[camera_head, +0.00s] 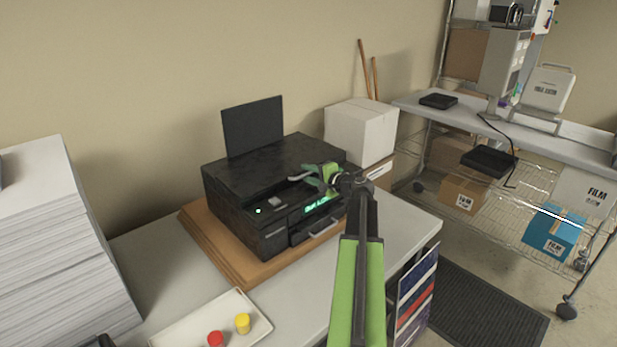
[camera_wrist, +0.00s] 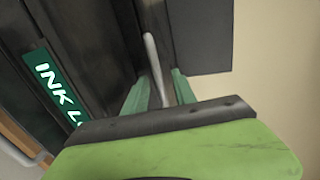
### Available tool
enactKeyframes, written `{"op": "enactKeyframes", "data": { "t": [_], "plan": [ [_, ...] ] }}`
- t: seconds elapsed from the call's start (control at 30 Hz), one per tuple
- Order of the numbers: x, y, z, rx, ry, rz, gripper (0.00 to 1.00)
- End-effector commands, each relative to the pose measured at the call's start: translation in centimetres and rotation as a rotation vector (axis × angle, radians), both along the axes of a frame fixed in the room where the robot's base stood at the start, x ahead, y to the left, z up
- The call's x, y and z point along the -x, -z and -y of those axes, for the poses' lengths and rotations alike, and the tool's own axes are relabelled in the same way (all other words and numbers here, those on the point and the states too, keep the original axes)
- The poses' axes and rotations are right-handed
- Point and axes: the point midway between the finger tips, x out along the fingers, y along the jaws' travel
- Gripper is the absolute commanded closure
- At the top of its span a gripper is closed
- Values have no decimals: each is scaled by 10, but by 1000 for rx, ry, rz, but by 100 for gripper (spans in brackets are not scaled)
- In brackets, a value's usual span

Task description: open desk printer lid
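The black desk printer (camera_head: 275,195) stands on a wooden board on the grey table. Its lid (camera_head: 275,155) lies flat and shut. A green-lit display shows on its front, and its "INK L..." lettering (camera_wrist: 58,85) shows in the wrist view. My gripper (camera_head: 302,174) is at the printer's front right, close to the lid's front edge. In the wrist view my gripper's green fingers (camera_wrist: 160,82) stand apart, with a thin grey bar (camera_wrist: 153,58) between them. I cannot tell whether either finger touches the bar.
A paper stack (camera_head: 60,245) stands at the left. A white tray (camera_head: 180,335) with a red and a yellow piece lies in front. A white box (camera_head: 361,130) stands behind the printer at the right. A wire shelf rack (camera_head: 535,185) is farther right.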

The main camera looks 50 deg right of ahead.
Motion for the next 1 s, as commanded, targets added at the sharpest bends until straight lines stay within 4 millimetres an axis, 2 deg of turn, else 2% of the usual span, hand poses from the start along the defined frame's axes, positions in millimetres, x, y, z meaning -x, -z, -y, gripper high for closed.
{"op": "enactKeyframes", "data": {
  "t": [0.3, 0.53, 1.0],
  "plan": [
    [-3, 0, 0, 0, 0, 0, 69],
    [-3, 0, 0, 0, 1, 0, 99],
    [-2, 1, 1, 0, 1, 0, 100]
  ]
}}
